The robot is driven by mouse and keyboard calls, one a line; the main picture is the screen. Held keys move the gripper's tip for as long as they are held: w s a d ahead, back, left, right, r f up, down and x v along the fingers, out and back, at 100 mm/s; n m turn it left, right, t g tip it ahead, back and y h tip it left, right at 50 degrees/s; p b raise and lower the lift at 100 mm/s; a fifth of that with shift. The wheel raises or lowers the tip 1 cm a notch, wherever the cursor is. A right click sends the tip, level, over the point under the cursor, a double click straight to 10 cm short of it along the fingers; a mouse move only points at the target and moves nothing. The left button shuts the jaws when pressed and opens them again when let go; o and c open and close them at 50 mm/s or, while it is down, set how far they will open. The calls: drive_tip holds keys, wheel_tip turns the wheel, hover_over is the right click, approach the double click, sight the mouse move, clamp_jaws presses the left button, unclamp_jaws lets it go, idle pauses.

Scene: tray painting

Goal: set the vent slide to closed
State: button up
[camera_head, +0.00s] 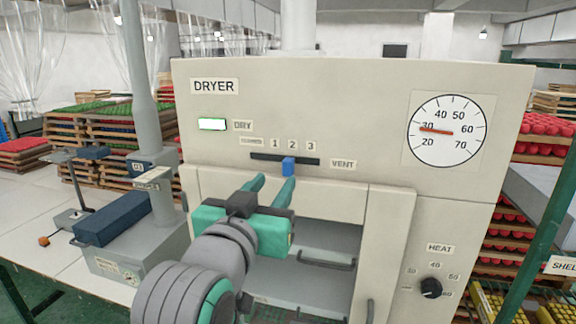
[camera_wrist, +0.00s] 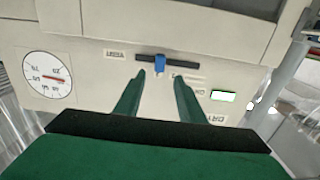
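The vent slide is a blue knob (camera_head: 289,166) in a dark horizontal slot (camera_head: 262,157) on the cream dryer front. The labels above the slot run from a small blurred plate (camera_head: 251,141) at the left through 1, 2 and 3. The knob stands under the 2. My gripper (camera_head: 275,179) is in front of the panel, open and empty, with its green fingers pointing at the slot from slightly below left. In the upside-down wrist view, the knob (camera_wrist: 162,63) shows just beyond the gap between the fingertips (camera_wrist: 159,76); contact cannot be told.
A lit DRY lamp (camera_head: 212,124) and a round dial (camera_head: 448,129) are on the panel. The dryer doors (camera_head: 385,240) with handles and a heat knob (camera_head: 431,288) are lower down. A grey post (camera_head: 145,110) and a blue block (camera_head: 112,218) stand at left.

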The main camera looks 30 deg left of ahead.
sight(286, 167)
drive_tip(key=x, duration=1)
drive_tip(key=shift+w+a+f, duration=0.1)
drive_tip(key=shift+w, duration=0.2)
clamp_jaws()
